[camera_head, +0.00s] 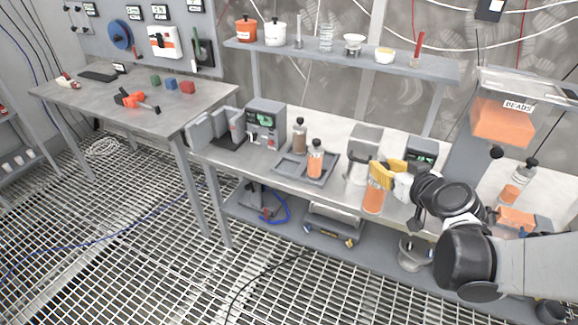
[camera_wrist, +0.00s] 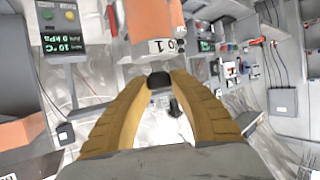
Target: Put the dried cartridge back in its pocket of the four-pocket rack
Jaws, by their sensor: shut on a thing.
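My gripper (camera_head: 381,174), with yellow fingers, is shut on a cartridge (camera_head: 374,200) filled with orange beads. The cartridge hangs below the fingers, roughly upright, in front of the bench's front edge. In the wrist view the fingers (camera_wrist: 158,82) close around its black cap; its white band with dark markings and its orange body (camera_wrist: 152,16) show beyond. The grey four-pocket rack (camera_head: 283,174) lies on the bench to the left, apart from my gripper. A brownish cartridge (camera_head: 299,137) stands at its back and an orange one (camera_head: 315,160) nearer the front. An empty pocket shows at front left.
A pale grey cylindrical unit (camera_head: 364,143) stands behind my gripper, close to it. A device with a display (camera_head: 265,124) stands left of the rack. A shelf (camera_head: 340,58) runs above the bench. A beads bin (camera_head: 503,118) and another bottle (camera_head: 519,180) are at right.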

